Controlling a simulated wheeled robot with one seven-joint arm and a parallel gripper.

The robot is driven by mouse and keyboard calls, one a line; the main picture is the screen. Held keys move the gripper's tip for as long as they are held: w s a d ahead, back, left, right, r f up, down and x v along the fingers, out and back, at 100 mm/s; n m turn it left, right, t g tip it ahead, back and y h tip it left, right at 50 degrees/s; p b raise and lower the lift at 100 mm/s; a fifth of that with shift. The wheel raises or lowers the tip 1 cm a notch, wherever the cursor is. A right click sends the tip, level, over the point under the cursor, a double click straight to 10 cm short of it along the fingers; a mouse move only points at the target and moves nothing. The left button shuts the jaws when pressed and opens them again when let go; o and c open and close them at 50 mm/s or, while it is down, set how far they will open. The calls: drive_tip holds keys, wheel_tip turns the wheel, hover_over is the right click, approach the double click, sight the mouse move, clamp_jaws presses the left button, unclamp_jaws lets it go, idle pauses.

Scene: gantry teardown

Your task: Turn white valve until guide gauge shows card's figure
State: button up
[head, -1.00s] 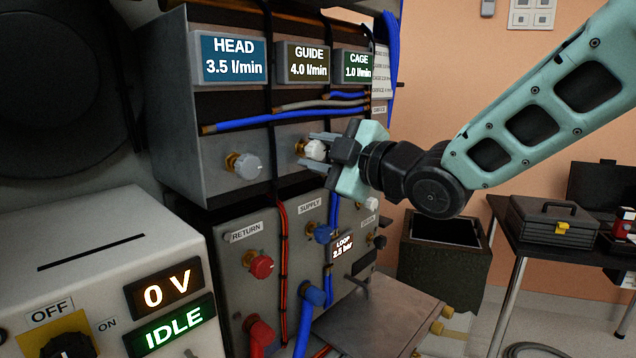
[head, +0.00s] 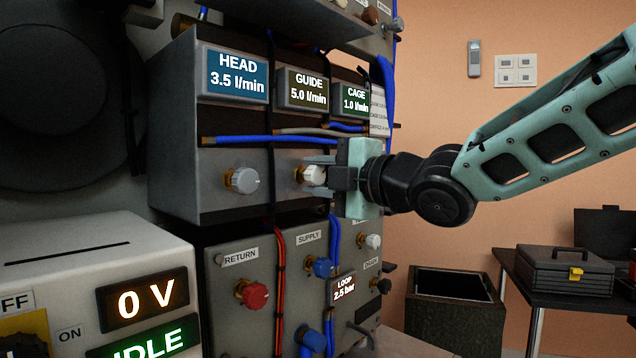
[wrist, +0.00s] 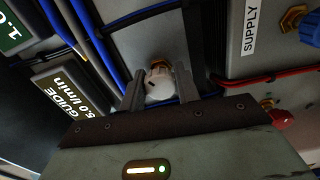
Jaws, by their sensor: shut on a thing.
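The white valve (head: 314,175) is a small knob on a brass stem, under the guide gauge (head: 308,90), which reads 5.0 l/min. My gripper (head: 321,173) is shut on the white valve. In the wrist view the fingers (wrist: 159,84) stand on either side of the white knob (wrist: 157,86), with the guide gauge (wrist: 70,98) at left. A white card (head: 380,112) with lines of print hangs at the panel's right edge; its print is too small to read surely.
The head gauge (head: 237,75) reads 3.5 l/min and the cage gauge (head: 354,99) 1.0 l/min. A grey knob (head: 243,180) sits left of the white valve. Blue hoses (head: 250,139) run above the knobs. Red return (head: 252,294) and blue supply (head: 319,266) knobs are below.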

drive_tip(key=o, duration=1)
drive_tip(key=p+v, duration=0.3)
drive_tip(key=v, duration=1.4)
drive_tip(key=shift+s+d+p, duration=0.1)
drive_tip(key=shift+d+p, duration=0.1)
drive_tip(key=shift+p, duration=0.15)
